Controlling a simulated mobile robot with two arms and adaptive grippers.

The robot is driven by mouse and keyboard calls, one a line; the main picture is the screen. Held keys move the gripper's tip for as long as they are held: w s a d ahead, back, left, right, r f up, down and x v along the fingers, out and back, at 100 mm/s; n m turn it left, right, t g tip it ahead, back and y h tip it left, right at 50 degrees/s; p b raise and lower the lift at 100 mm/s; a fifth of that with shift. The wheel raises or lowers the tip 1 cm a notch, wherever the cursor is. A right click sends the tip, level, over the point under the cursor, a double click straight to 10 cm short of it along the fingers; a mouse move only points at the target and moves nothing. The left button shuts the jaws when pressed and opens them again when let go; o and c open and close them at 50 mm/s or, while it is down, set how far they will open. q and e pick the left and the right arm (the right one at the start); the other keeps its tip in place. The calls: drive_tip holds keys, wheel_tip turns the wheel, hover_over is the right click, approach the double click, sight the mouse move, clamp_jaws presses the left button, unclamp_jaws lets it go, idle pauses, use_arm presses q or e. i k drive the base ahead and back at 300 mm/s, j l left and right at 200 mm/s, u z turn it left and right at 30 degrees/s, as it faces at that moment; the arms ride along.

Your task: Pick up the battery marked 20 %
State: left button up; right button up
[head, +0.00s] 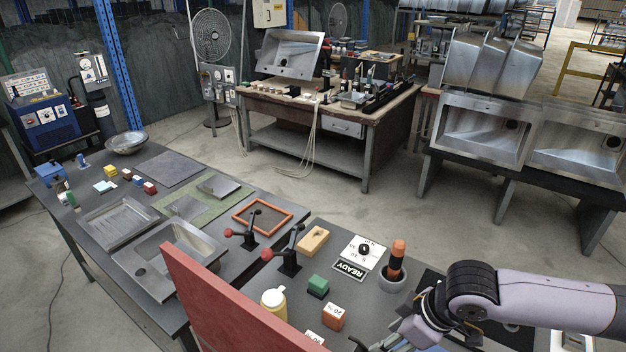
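An orange block with a white label on top (333,317) stands on the grey table near the bottom middle. Its print is small and looks like 20 %, seen turned. A second white label (314,339), cut by the bottom edge, seems to read 90 %. My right gripper (385,341) comes in from the right and hangs low, to the right of the orange block and apart from it. Its fingers are partly cut off by the bottom edge, so its opening is unclear. My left gripper is not in view.
A tall red panel (215,300) rises at the left. Two red-knobbed levers (290,262) (250,238) stand behind.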

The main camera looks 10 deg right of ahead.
sight(334, 317)
drive_tip(key=k+l, duration=0.35)
drive_tip(key=l, duration=0.15)
drive_tip(key=k+l, duration=0.75)
drive_tip(key=l, duration=0.25)
drive_tip(key=k+l, duration=0.4)
drive_tip(key=l, duration=0.1)
